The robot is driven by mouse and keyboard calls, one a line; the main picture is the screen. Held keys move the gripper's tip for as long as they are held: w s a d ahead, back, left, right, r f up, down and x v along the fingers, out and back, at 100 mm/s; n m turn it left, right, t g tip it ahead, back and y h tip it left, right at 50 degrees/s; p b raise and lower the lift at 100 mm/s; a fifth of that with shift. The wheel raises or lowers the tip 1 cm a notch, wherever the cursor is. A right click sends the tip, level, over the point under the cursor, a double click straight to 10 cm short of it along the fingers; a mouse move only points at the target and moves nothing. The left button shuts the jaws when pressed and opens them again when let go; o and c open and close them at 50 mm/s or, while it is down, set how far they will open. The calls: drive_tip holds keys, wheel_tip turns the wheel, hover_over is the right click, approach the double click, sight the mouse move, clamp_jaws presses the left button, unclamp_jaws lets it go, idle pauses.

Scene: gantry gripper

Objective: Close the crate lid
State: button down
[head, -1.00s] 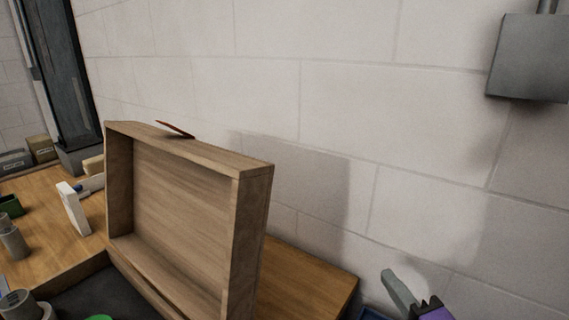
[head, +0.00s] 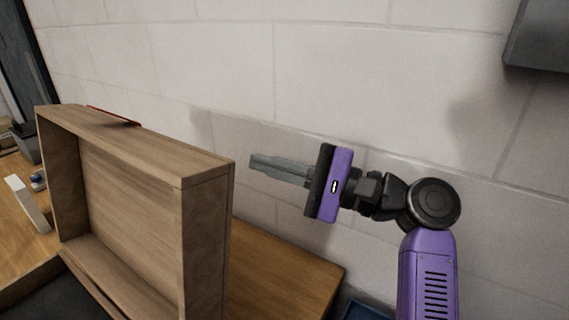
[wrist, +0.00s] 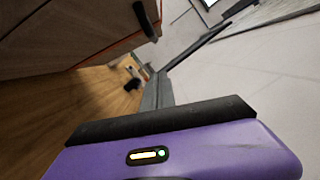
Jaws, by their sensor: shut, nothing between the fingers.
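The crate lid (head: 130,205) is a shallow wooden box shape standing open, upright on its hinge side, with its hollow inside toward me. A thin red-edged piece (head: 113,116) sits on its top edge. The lid also shows in the wrist view (wrist: 60,38) at upper left. Only a dark part of the crate's inside (head: 35,292) shows at lower left. My gripper (head: 252,164) is shut and empty, to the right of the lid's upper right corner, apart from it in the picture. In the wrist view its fingers (wrist: 157,88) point along behind the lid.
The wooden table (head: 285,268) runs behind and right of the lid. A pale wall (head: 330,70) stands close behind. A white block (head: 27,204) stands on the table at left. A grey box (head: 540,40) hangs on the wall at upper right. A blue bin edge (head: 362,310) shows below.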

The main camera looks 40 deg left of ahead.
drive_tip(key=s+a+r+p, duration=0.2)
drive_tip(key=s+a, duration=0.2)
drive_tip(key=s, duration=0.1)
drive_tip(key=shift+r, duration=0.1)
idle(0.3)
drive_tip(key=shift+s, duration=0.1)
